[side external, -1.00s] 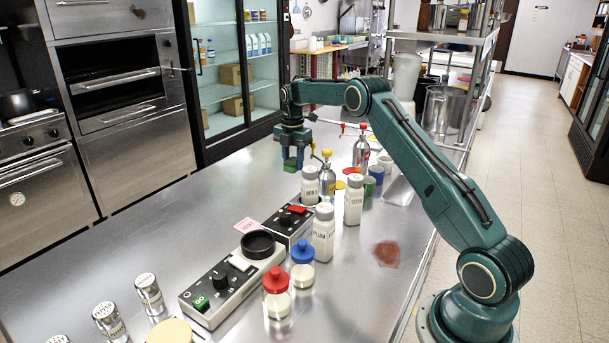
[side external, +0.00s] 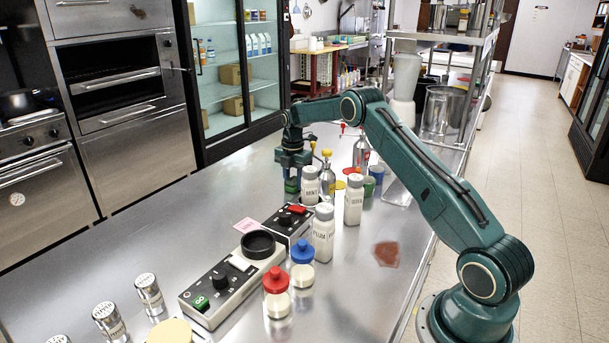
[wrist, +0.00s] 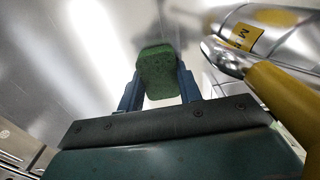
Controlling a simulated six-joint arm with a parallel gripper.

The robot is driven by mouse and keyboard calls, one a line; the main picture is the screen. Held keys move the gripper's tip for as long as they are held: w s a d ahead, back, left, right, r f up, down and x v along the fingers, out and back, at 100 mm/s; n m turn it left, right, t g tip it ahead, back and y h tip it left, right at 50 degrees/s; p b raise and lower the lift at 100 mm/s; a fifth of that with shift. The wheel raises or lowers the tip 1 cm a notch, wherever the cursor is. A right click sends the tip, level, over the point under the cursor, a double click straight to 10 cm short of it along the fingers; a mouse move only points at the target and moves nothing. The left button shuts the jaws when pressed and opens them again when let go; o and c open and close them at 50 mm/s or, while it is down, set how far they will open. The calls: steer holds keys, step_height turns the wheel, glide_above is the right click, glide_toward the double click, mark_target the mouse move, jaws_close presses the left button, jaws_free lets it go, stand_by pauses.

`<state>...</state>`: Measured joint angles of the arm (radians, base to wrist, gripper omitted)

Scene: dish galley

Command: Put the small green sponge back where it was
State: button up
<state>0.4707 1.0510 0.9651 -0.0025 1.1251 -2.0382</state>
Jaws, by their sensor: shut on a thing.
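The small green sponge (wrist: 156,72) is between the two blue fingers of my gripper (wrist: 160,88) in the wrist view. The gripper is shut on it. In the side view my gripper (side external: 292,188) points down low over the steel counter, with a bit of the green sponge (side external: 291,187) showing between its fingers. I cannot tell whether the sponge touches the counter. A steel bottle with a yellow top (side external: 327,180) stands close to the right of the gripper; its yellow part (wrist: 285,95) looms large in the wrist view.
A second steel bottle with a red top (side external: 361,152) and coloured cups (side external: 376,172) stand further right. A black-and-grey control box (side external: 287,224) lies nearer. The counter (side external: 215,200) to the left is clear.

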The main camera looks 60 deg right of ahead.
mark_target(293, 180)
steer(key=shift+f, duration=0.1)
steer(key=o, duration=0.9)
steer(key=shift+r, duration=6.1)
